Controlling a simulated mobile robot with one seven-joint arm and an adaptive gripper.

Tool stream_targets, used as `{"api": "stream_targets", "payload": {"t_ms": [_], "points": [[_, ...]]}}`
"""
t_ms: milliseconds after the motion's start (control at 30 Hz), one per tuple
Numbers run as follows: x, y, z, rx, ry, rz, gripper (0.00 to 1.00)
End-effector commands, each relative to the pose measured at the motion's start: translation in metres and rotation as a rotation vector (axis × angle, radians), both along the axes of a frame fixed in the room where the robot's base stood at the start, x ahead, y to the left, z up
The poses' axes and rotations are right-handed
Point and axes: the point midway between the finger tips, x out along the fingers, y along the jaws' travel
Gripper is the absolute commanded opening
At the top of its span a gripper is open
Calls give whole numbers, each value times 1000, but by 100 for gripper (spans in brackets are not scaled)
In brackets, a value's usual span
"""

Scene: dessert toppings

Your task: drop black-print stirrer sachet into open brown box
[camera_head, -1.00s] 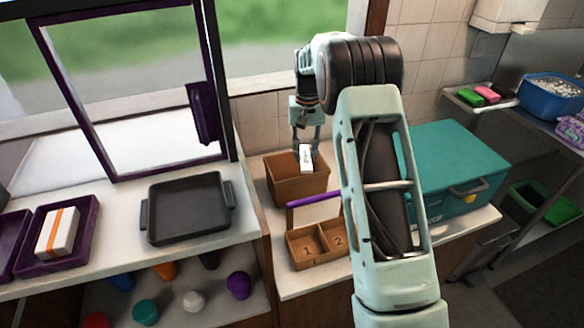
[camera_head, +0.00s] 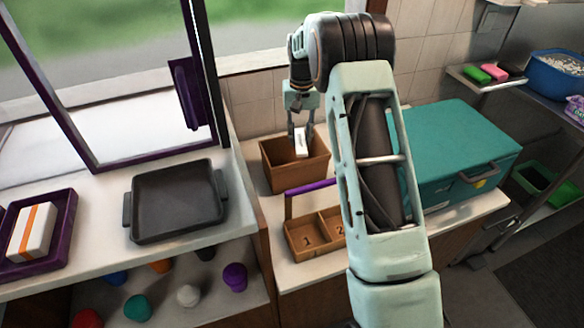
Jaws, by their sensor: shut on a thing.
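A small white sachet with black print (camera_head: 302,143) is held upright between the fingers of my gripper (camera_head: 301,130). My gripper points down and is shut on it. The open brown box (camera_head: 282,178) stands on the counter below. The sachet overlaps the box's opening in the head view, with its lower end at about the level of the rim. I cannot tell exactly how deep it hangs. The box's inner floor is hidden by its front wall.
A brown two-part caddy (camera_head: 313,239) marked 1 and 2, with a purple handle, stands in front of the box. A teal cooler (camera_head: 455,150) is to the right, behind my arm. A dark tray (camera_head: 177,202) and a purple tray (camera_head: 62,240) holding a white-and-orange box lie left.

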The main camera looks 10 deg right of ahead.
Motion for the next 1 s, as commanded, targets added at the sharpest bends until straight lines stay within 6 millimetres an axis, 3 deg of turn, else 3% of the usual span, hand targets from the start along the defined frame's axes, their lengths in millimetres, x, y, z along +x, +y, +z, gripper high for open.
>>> {"api": "stream_targets", "payload": {"t_ms": [100, 367, 400, 567, 867, 1000], "points": [[0, 0, -10, 0, 0, 0, 14], [0, 0, -10, 0, 0, 0, 14], [0, 0, -10, 0, 0, 0, 26], [0, 0, -10, 0, -1, 0, 44], [0, 0, -9, 0, -1, 0, 44], [1, 0, 4, 0, -5, 0, 44]]}}
